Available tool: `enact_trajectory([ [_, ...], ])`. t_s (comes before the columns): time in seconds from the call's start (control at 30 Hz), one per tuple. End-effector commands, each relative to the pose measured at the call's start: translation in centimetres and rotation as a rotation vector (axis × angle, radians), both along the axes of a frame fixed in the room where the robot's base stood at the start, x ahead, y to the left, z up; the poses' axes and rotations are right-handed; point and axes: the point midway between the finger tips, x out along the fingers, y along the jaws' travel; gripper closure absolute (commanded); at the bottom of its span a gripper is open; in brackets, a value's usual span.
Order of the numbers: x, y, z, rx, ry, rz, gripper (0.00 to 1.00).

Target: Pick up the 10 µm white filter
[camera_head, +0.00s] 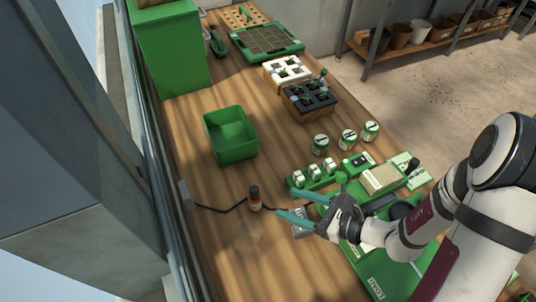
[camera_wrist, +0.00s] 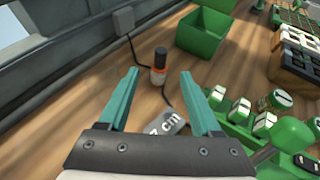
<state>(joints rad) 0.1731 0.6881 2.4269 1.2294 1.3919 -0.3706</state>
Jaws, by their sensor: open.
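Several white filters sit in a row on a green holder; one is at the left end (camera_head: 298,179), one in the middle (camera_head: 314,171) and one at the right (camera_head: 330,166). They also show in the wrist view, right of my fingers, with the nearest-left one (camera_wrist: 217,95) closest to the right finger. Their size marks are too small to read, so I cannot tell which is 10 µm. My gripper (camera_head: 286,202) has two teal fingers spread apart with nothing between them; it also shows in the wrist view (camera_wrist: 158,74). It is left of and in front of the filters.
A green bin (camera_head: 231,135), lidded jars (camera_head: 347,139) and a green machine (camera_head: 385,275) stand around.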

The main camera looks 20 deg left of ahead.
Motion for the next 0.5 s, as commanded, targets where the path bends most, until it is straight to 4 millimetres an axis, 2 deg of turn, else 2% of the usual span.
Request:
enact_trajectory([
  [0.3, 1.7, 7.4, -3.4, -0.001, 0.004, 0.001, 0.35],
  [0.5, 2.3, 9.4, -4.3, 0.000, 0.003, -0.002, 0.35],
])
